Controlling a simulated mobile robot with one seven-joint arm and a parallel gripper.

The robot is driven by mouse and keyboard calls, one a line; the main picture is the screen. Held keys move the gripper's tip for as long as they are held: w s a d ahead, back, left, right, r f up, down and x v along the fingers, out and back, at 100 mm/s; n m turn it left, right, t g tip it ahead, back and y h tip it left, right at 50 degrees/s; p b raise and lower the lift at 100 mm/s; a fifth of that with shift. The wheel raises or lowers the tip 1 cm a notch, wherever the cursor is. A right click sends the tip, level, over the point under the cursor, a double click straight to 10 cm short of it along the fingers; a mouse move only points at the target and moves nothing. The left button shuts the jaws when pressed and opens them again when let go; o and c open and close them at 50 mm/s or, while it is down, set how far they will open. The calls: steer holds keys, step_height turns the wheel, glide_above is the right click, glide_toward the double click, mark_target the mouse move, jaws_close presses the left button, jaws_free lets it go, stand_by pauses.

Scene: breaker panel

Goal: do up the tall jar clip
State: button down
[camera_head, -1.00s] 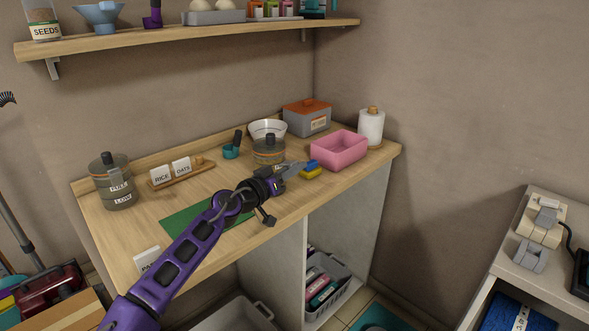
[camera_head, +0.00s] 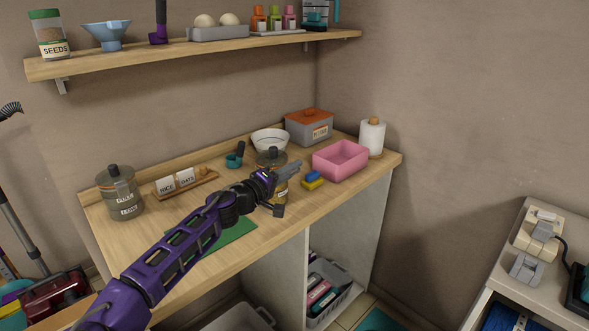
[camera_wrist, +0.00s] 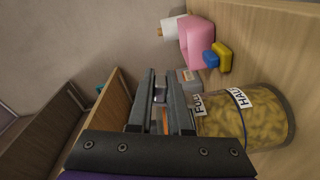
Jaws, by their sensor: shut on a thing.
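A glass jar (camera_head: 281,192) with a dark knobbed lid stands on the counter behind my gripper (camera_head: 297,165), which hides much of it. In the wrist view this jar (camera_wrist: 268,120) holds yellow pasta and has FULL and HALF labels. My gripper (camera_wrist: 161,80) is beside the jar's lid end, its fingers nearly together on a small grey piece (camera_wrist: 159,95), seemingly the jar's clip. An orange strip shows between the fingers. How far the clip is closed cannot be told. Another lidded jar (camera_head: 122,195) stands at the counter's left end.
A blue and yellow sponge (camera_head: 313,180) and a pink tub (camera_head: 341,160) are right of the jar. A white bowl (camera_head: 269,141), teal scoop (camera_head: 235,158) and grey box (camera_head: 309,130) stand behind. A green mat (camera_head: 225,235) lies in front; the counter's front edge is close.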

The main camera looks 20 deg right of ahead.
steer(key=shift+w+a+r+n+p, duration=0.1)
steer(key=shift+w+r+n+p, duration=0.25)
steer(key=shift+n, duration=0.55)
steer(key=shift+w+a+n+p, duration=0.1)
steer(key=shift+n+p, duration=0.35)
steer(key=shift+n, duration=0.45)
steer(key=c, duration=0.8)
jaws_free()
steer(key=shift+c, duration=0.2)
steer(key=v, duration=1.7)
steer(key=shift+a, duration=0.25)
